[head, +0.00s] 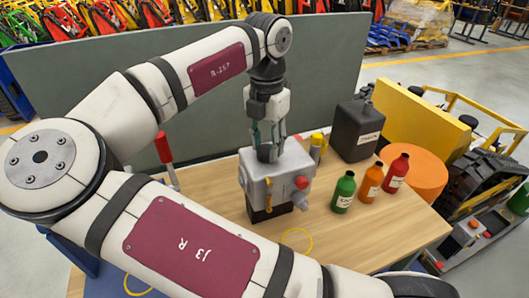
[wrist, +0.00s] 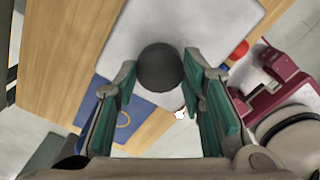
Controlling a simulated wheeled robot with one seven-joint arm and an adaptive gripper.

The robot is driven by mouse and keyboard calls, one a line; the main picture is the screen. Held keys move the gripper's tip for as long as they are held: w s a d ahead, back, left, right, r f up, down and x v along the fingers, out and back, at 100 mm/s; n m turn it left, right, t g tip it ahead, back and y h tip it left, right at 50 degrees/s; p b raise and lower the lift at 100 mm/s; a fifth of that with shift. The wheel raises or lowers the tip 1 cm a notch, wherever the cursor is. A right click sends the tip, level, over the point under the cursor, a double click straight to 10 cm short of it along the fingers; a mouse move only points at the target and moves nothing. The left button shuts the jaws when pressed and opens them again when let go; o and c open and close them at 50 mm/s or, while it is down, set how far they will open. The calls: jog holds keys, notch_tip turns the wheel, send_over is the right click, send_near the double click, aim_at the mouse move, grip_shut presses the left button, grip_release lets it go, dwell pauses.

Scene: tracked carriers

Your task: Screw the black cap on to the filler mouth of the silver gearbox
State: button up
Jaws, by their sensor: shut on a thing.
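The silver gearbox (head: 286,183) stands on a black base on the wooden table, with a red knob on its side. Its grey top (wrist: 210,28) fills the upper middle of the wrist view. My gripper (head: 267,146) points down over the gearbox top. Its teal fingers (wrist: 160,75) are shut on the black cap (wrist: 160,66), which shows as a dark disc between the fingertips. In the head view the black cap (head: 266,154) sits low at the gearbox top. The filler mouth is hidden beneath it, and I cannot tell whether the cap is seated.
Green (head: 344,191), orange (head: 370,182) and red (head: 396,173) bottles stand right of the gearbox. A black jug (head: 358,131) is behind them. A red-handled tool (head: 165,150) stands at the left, and a grey panel (head: 330,70) behind. Bare table lies front right.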

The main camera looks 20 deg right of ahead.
jog(key=o, duration=1)
jog(key=shift+o, duration=0.2)
